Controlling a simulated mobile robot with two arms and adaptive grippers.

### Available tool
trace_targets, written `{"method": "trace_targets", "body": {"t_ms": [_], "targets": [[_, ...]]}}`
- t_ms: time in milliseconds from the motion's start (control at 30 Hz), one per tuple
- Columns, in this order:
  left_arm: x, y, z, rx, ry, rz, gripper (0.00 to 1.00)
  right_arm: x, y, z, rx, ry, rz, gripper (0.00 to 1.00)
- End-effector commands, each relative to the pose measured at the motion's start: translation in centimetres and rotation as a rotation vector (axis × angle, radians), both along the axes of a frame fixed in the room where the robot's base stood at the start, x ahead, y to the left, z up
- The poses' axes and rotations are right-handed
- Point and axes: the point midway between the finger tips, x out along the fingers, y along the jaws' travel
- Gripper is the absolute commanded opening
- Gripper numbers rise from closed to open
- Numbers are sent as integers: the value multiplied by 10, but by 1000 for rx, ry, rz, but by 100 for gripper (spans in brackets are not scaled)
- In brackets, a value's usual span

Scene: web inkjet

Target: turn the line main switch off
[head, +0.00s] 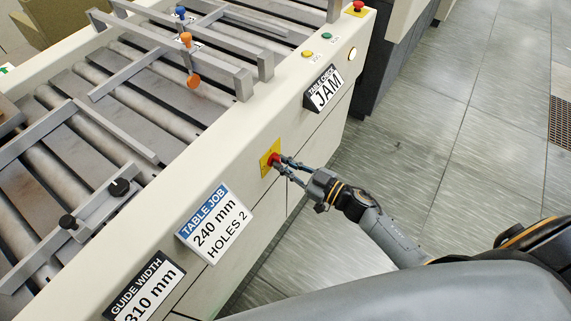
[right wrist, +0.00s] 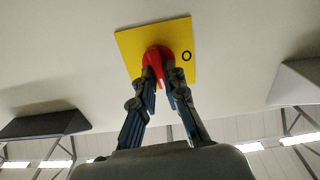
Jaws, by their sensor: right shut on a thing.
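The line main switch is a red rotary knob (right wrist: 155,58) on a yellow plate (right wrist: 128,44) on the machine's pale side panel. The plate also shows in the head view (head: 265,163), with the red knob (head: 275,159) at its right. In the right wrist view an "O" mark is on the plate, right of the knob. My right gripper (right wrist: 162,80) is shut on the knob, with one finger on each side; it also shows in the head view (head: 281,164). The fingers hide part of the knob. My left gripper is not in view.
A "TABLE JOB 240 mm HOLES 2" sign (head: 215,223) and a "JAM" sign (head: 324,89) jut from the panel on either side of the switch. A red button (head: 358,6) is at the far end. Metal rollers and rails lie on top. The floor (head: 440,150) at right is clear.

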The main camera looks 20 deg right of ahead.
Motion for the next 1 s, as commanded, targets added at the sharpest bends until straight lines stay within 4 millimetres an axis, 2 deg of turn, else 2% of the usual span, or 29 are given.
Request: {"method": "trace_targets", "body": {"t_ms": [467,1000], "targets": [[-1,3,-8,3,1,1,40,-1,1,-2,-327,-254,0,0],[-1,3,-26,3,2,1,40,-3,3,-5,-732,-571,0,0]]}}
